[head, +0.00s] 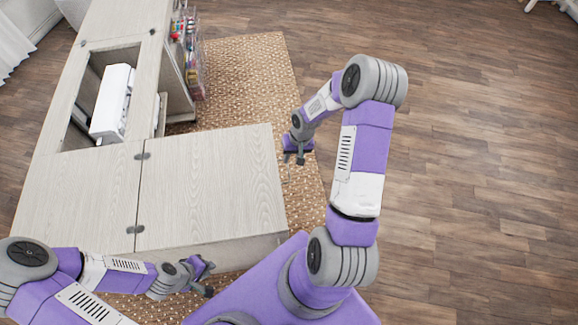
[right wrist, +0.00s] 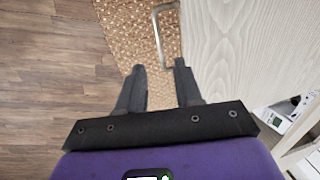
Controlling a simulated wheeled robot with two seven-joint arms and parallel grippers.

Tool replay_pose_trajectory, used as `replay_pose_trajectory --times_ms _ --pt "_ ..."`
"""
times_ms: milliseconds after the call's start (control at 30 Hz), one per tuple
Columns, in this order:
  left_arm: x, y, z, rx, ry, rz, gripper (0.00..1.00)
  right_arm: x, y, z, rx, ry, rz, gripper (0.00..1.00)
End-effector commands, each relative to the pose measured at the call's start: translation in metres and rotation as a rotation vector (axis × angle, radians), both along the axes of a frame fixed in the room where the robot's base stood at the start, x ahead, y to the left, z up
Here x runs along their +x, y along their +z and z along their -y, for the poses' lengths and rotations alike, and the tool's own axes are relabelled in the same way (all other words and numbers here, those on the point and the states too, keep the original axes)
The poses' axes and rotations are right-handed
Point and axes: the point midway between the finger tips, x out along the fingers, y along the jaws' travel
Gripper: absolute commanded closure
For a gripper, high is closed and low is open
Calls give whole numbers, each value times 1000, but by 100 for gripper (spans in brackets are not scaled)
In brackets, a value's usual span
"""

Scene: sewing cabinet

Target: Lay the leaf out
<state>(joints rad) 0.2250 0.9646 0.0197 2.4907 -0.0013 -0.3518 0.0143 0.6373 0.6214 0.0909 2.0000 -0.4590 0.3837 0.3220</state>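The leaf (head: 215,185) is a pale wood-grain panel, lying flat and level with the cabinet top (head: 75,195) as far as I can tell. Two dark hinges join it to the top along its left edge. A U-shaped metal handle (right wrist: 157,35) projects from the leaf's edge in the right wrist view. My right gripper (head: 297,158) is open just beyond the leaf's right edge; its fingers (right wrist: 159,68) point toward the handle, whose near end shows between the tips. Contact cannot be told. My left gripper (head: 207,279) is open and empty near the cabinet's front edge.
A white sewing machine (head: 112,100) sits in the cabinet's recess. A rack of coloured spools (head: 188,50) stands on the cabinet's far right side. A woven rug (head: 250,75) lies beneath. The wooden floor (head: 470,150) at right is clear.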

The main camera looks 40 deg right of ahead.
Motion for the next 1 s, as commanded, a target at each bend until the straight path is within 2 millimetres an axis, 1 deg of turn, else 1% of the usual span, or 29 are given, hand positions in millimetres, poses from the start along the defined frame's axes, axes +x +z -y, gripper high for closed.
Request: replay_pose_trajectory --times_ms 33,200,333,500,733,767,800,967,1000 --pt "0 -1 0 0 0 0 80 0 -9 -2 2 3 -2 65" --pt "0 -5 0 0 0 0 80 3 -37 -7 1 3 -2 65" --pt "0 -7 0 0 0 0 80 5 -52 -9 0 3 0 65" --pt "0 -8 0 0 0 0 80 5 -61 -10 -1 2 1 65" --pt "0 -8 0 0 0 0 80 5 -61 -10 -1 2 1 65" --pt "0 -8 0 0 0 0 80 5 -61 -10 -1 2 1 68" --pt "0 -8 0 0 0 0 80 5 -61 -10 -1 2 1 74" --pt "0 -8 0 0 0 0 80 5 -61 -10 -1 2 1 99" --pt "0 -8 0 0 0 0 80 5 -61 -10 -1 2 1 100"
